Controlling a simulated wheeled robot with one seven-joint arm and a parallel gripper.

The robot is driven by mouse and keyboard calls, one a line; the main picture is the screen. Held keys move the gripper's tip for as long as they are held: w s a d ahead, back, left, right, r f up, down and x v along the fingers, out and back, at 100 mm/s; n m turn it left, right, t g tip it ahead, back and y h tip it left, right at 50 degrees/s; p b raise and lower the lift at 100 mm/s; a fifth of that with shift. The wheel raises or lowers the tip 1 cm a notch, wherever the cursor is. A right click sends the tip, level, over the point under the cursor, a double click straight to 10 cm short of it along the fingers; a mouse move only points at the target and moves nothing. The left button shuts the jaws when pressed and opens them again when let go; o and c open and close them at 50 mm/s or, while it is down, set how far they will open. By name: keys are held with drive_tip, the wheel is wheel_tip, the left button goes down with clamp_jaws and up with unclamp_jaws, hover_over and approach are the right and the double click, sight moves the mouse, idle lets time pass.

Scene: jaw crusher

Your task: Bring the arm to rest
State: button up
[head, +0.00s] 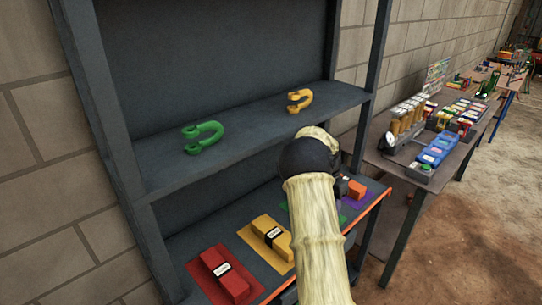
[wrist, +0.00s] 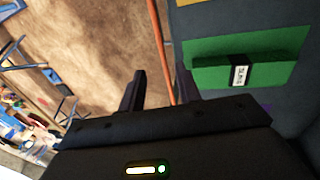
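My arm reaches from the bottom of the head view toward the lower shelf (head: 200,238) of a dark rack. My gripper is mostly hidden behind the arm there. In the wrist view my gripper (wrist: 160,90) has its two dark fingers apart with nothing between them. Past the fingers I see bare floor and the shelf's orange front edge (wrist: 162,50). A labelled green block (wrist: 265,73) on a green mat (wrist: 215,47) lies to the right of the fingers, apart from them.
A green shackle (head: 203,136) and a yellow shackle (head: 299,100) lie on the upper shelf (head: 250,120). Labelled red (head: 224,275) and yellow (head: 271,236) blocks, and an orange block (head: 356,189), lie on the lower shelf. A cluttered table (head: 398,165) stands right, with open floor (head: 480,240) before it.

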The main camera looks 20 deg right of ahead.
drive_tip(key=s+a+r+n+t+p, duration=0.1)
drive_tip(key=s+a+r+n+t, duration=0.1)
drive_tip(key=s+a+n, duration=0.4)
drive_tip(key=s+a+r+n+t+y, duration=0.1)
drive_tip(key=s+a+r+n, duration=0.4)
drive_tip(key=s+a, duration=0.9)
drive_tip(key=a+n+t, duration=0.1)
drive_tip(key=a+n, duration=0.1)
drive_tip(key=a, duration=0.5)
drive_tip(key=shift+a+r+n+t+p, duration=0.15)
drive_tip(key=shift+a+n+t+p, duration=0.15)
drive_tip(key=shift+a+t+p, duration=0.1)
drive_tip(key=shift+s, duration=0.1)
